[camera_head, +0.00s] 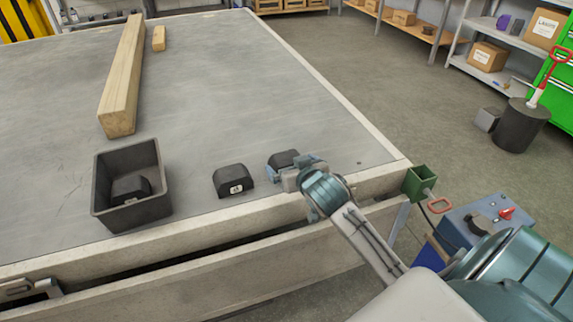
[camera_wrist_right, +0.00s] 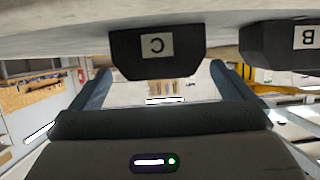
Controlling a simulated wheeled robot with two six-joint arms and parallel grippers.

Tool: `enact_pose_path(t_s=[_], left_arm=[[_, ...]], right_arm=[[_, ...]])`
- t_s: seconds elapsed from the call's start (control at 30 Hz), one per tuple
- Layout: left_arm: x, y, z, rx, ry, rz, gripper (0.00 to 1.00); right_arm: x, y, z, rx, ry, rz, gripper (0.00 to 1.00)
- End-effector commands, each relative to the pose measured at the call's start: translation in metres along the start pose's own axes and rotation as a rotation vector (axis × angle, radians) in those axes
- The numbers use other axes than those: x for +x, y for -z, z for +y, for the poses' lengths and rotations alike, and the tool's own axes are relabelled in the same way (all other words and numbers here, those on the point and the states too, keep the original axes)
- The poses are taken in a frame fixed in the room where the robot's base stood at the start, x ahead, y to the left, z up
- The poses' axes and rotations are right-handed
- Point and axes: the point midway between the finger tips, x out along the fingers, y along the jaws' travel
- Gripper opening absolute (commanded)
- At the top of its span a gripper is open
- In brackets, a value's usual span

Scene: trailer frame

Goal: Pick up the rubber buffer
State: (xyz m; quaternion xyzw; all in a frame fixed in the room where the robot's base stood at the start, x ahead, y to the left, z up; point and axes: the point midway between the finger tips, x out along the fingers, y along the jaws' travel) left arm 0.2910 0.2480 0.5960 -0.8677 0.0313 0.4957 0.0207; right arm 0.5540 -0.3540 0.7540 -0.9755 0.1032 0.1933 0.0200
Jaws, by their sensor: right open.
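A black rubber buffer (camera_head: 283,157) sits on the grey trailer deck near its front right corner. In the right wrist view it bears a white label with a C (camera_wrist_right: 157,50). My right gripper (camera_head: 290,165) is open around it; in the wrist view the fingers (camera_wrist_right: 160,72) show on either side, apart from it. The gripper partly hides this buffer in the head view. A second black buffer (camera_head: 233,180) stands to its left and shows a B label in the wrist view (camera_wrist_right: 278,46). A third buffer (camera_head: 130,188) lies in a dark open bin (camera_head: 154,205). My left gripper is out of view.
A long wooden beam (camera_head: 122,80) and a small wood block (camera_head: 159,38) lie farther back on the deck (camera_head: 220,85). A pale raised edge (camera_head: 250,212) runs along the deck's front. A green bracket (camera_head: 420,182) stands at the right corner. The deck's middle is clear.

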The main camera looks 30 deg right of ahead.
Motion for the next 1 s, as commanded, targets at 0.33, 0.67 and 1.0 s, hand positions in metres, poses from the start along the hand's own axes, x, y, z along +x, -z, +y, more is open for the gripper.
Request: enact_pose_path(t_s=[0.33, 0.67, 1.0], left_arm=[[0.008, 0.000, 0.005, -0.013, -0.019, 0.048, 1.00], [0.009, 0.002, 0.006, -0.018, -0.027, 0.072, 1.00], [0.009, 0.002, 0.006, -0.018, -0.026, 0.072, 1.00]], right_arm=[[0.039, -0.008, 0.000, 0.002, 0.000, -0.001, 1.00], [0.060, -0.007, 0.000, 0.001, 0.001, 0.000, 1.00], [0.060, -0.007, 0.000, 0.001, 0.001, -0.001, 0.56]])
